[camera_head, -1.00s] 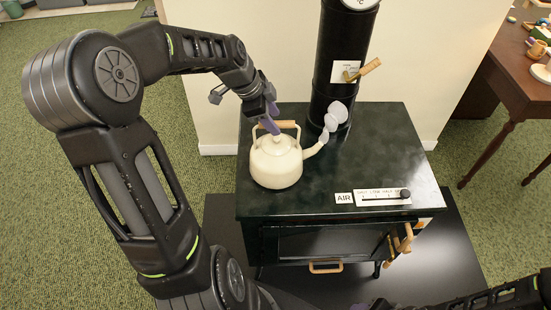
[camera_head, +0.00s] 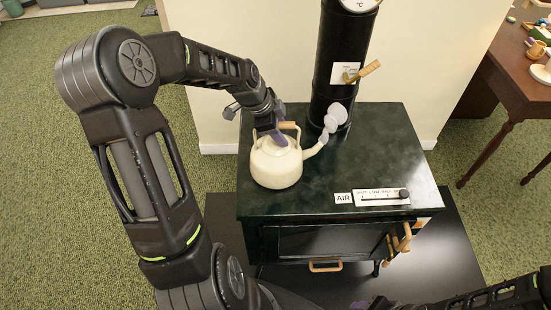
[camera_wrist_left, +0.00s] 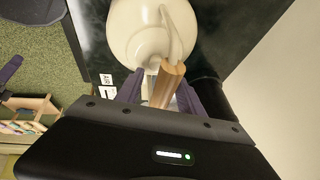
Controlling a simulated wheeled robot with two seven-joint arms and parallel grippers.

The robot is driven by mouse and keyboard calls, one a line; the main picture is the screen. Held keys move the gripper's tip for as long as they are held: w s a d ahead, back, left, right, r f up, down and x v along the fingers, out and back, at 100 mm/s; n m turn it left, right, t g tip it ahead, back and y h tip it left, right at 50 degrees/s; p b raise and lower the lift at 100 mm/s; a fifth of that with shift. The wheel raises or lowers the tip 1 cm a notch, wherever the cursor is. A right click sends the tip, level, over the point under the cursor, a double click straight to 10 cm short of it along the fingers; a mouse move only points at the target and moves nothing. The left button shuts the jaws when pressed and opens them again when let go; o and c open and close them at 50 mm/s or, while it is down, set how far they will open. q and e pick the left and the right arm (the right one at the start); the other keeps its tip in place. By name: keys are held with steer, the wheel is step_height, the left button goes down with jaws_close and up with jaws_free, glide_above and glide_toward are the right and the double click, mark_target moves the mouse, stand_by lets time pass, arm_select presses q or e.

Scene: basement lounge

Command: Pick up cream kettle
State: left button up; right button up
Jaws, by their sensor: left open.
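The cream kettle (camera_head: 276,166) stands upright at the left side of the dark green stove top (camera_head: 385,150), with its spout to the right and puffs of steam at the spout. Its wooden handle grip (camera_head: 289,125) arches over the lid. My left gripper (camera_head: 273,138) is open, with its purple fingers down at the handle. In the left wrist view, the wooden grip (camera_wrist_left: 166,84) lies between the two fingers, with the kettle body (camera_wrist_left: 130,36) beyond. Contact cannot be told. My right gripper (camera_head: 372,304) shows only partly at the bottom edge; its jaws cannot be read.
The black stove pipe (camera_head: 340,70) rises behind the kettle, with a wooden-handled lever (camera_head: 364,70). An air slider (camera_head: 382,197) is at the stove's front. The right half of the stove top is clear. A wooden table (camera_head: 515,75) stands at the right.

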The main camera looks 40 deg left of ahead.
stand_by(0.4)
arm_select(q)
jaws_close()
stand_by(0.4)
steer(key=shift+d, duration=0.1)
stand_by(0.7)
